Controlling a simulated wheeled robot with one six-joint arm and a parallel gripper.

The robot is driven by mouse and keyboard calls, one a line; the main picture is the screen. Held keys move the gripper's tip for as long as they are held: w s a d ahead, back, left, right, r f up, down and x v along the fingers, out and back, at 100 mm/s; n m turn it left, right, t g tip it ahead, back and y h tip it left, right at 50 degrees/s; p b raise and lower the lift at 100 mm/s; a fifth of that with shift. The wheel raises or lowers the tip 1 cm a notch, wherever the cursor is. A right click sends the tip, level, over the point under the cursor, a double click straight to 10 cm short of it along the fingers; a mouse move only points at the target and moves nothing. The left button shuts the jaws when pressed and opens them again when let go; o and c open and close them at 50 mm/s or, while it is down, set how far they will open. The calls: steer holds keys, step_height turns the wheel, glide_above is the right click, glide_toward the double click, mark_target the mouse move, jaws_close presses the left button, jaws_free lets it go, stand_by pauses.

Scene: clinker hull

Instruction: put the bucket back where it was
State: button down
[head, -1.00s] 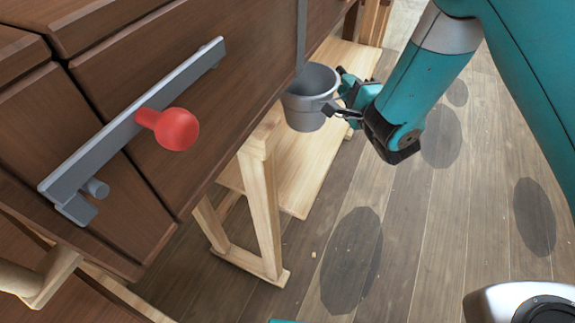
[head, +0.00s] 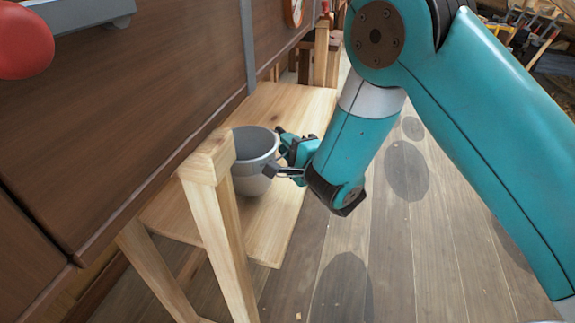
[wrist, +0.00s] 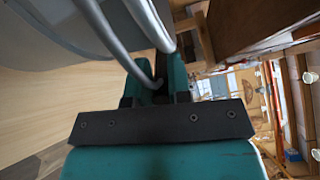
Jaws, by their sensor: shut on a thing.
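The trestle post (head: 215,200) stands close to the bucket's left. The dark plank hull (head: 130,100) rises behind it on the left. A red knob (head: 22,42) is at the top left. The wooden floor (head: 400,250) on the right is clear.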

step_height(320, 180, down, 3)
steer(key=b, duration=0.2)
steer(key=shift+f+b, duration=0.15)
steer(key=shift+b, duration=0.2)
steer(key=c, duration=1.1)
jaws_free()
steer(key=shift+o, duration=0.2)
